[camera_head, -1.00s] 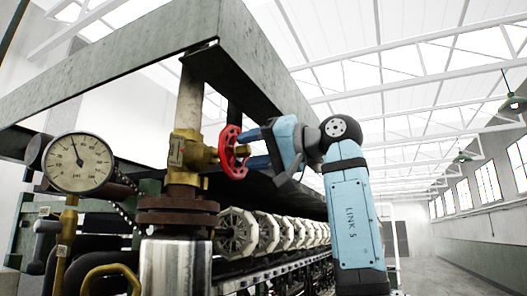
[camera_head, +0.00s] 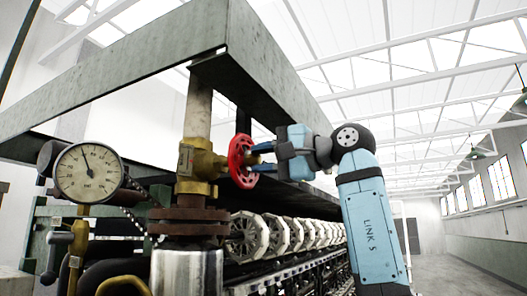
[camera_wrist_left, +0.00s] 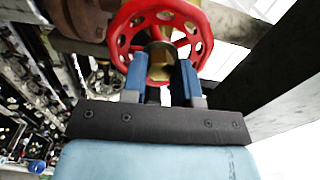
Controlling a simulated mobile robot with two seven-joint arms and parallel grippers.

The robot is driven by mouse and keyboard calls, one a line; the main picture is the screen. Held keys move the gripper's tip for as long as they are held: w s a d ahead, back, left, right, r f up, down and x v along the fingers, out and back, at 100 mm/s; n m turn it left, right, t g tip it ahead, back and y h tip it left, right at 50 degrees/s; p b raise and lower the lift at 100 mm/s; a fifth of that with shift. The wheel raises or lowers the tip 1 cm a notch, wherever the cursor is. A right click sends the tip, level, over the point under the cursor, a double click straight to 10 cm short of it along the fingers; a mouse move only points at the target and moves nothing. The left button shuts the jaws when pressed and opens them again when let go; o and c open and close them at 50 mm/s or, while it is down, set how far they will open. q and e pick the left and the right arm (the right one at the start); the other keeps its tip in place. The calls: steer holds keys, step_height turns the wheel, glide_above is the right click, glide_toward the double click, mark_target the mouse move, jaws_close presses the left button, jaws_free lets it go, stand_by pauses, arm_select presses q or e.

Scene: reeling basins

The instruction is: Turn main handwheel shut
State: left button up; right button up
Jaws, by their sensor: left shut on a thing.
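The red handwheel (camera_head: 237,160) is on the side of a brass valve (camera_head: 199,163) on a vertical pipe. My left gripper (camera_head: 259,157) meets the wheel from the right, its blue fingers at the wheel's hub side. In the left wrist view the handwheel (camera_wrist_left: 206,42) faces the camera with its round holes visible. There the left gripper's two fingers (camera_wrist_left: 160,72) sit on either side of the brass hub (camera_wrist_left: 160,62) and are shut on it. The exact finger contact is partly hidden. My right gripper is not in view.
A round pressure gauge (camera_head: 89,172) stands left of the valve. A rusty flange (camera_head: 188,221) and a shiny cylinder (camera_head: 187,271) are below it. A grey-green beam (camera_head: 120,73) runs overhead. Several pale reels (camera_head: 247,235) line up behind. Open floor (camera_head: 437,270) lies at the right.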

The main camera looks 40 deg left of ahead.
arm_select(q)
steer(key=m+p, duration=0.1)
steer(key=m, duration=0.2)
steer(key=m+p, duration=0.1)
steer(key=m, duration=0.2)
steer(key=shift+r+m+p, duration=0.2)
steer(key=shift+m+p, duration=0.1)
steer(key=shift+p, duration=0.1)
steer(key=shift+f+m, duration=0.15)
steer(key=shift+m, duration=1.05)
steer(key=o, duration=0.8)
steer(key=shift+d, duration=0.1)
